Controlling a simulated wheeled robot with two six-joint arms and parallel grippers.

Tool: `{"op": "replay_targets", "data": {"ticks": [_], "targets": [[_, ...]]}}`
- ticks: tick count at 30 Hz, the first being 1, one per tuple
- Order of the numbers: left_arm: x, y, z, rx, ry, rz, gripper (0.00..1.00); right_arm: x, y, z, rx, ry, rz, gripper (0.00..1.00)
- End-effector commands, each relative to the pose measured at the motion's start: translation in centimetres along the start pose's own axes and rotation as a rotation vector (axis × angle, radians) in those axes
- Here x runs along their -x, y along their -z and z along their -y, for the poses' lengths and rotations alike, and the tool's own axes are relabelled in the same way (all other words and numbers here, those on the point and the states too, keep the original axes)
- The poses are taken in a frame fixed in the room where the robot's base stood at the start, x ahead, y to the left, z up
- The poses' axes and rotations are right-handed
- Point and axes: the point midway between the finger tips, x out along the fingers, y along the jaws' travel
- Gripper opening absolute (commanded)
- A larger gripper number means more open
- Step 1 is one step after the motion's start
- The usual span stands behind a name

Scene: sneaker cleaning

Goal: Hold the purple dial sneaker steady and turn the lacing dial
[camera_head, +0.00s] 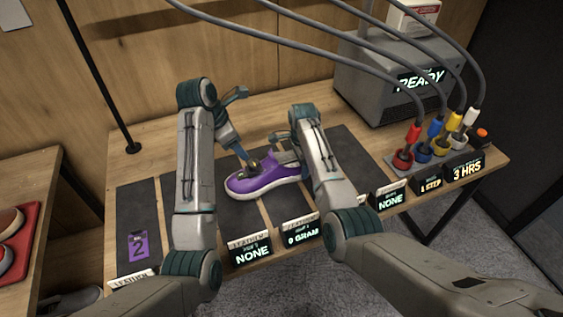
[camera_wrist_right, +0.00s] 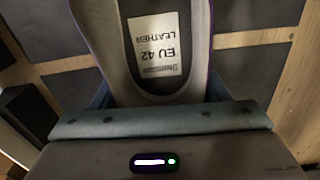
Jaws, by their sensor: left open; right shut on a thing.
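The purple sneaker (camera_head: 262,183) with a white sole lies on a dark mat, its toe toward the left. My right gripper (camera_head: 287,148) is shut on its heel end; the finger contact is partly hidden by the arm. In the right wrist view the shoe's grey opening (camera_wrist_right: 200,88) shows an insole label reading EU 42 LEATHER, with the gripper body below it. My left gripper (camera_head: 246,158) is open and angled down at the top of the shoe, by the dark lacing dial (camera_head: 252,164). I cannot tell whether its fingers touch the dial.
A grey machine (camera_head: 380,80) reading READY stands at the back right. Several coloured plugs on cables sit in a holder (camera_head: 403,160) at the right. Lit display blocks (camera_head: 251,252) line the front edge. The left mat (camera_head: 138,212) holds only a purple card.

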Motion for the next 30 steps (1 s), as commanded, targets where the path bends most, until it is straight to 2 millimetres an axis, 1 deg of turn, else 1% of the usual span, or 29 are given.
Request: {"op": "replay_targets", "data": {"ticks": [1, 5, 9, 13, 18, 24, 27, 30], "targets": [[-0.5, 0.7, -0.1, -0.003, 0.001, 0.021, 0.56, 0.0, 0.0, 0.0, 0.0, 0.0, 0.0, 0.35], [-2.0, 2.3, -0.3, -0.023, -0.001, 0.137, 0.56, 0.0, 0.0, 0.0, 0.0, 0.0, 0.0, 0.35], [-3.2, 4.3, -0.3, -0.034, -0.007, 0.313, 0.56, 0.0, 0.0, 0.0, 0.0, 0.0, 0.0, 0.35], [-3.4, 6.1, 0.0, -0.021, -0.014, 0.476, 0.56, 0.0, 0.0, 0.0, 0.0, 0.001, 0.0, 0.35], [-2.7, 8.1, 0.4, 0.014, -0.022, 0.654, 0.56, 0.0, 0.0, 0.0, 0.0, 0.001, 0.0, 0.35], [-1.7, 9.4, 0.7, 0.052, -0.027, 0.771, 0.56, 0.0, 0.0, 0.0, 0.0, 0.001, 0.0, 0.35], [-1.6, 9.4, 0.8, 0.06, -0.027, 0.795, 0.56, 0.0, 0.0, 0.0, 0.0, 0.001, 0.0, 0.35], [-2.2, 8.8, 0.7, 0.063, -0.027, 0.802, 0.56, 0.0, 0.0, 0.0, 0.0, 0.001, 0.0, 0.35]]}}
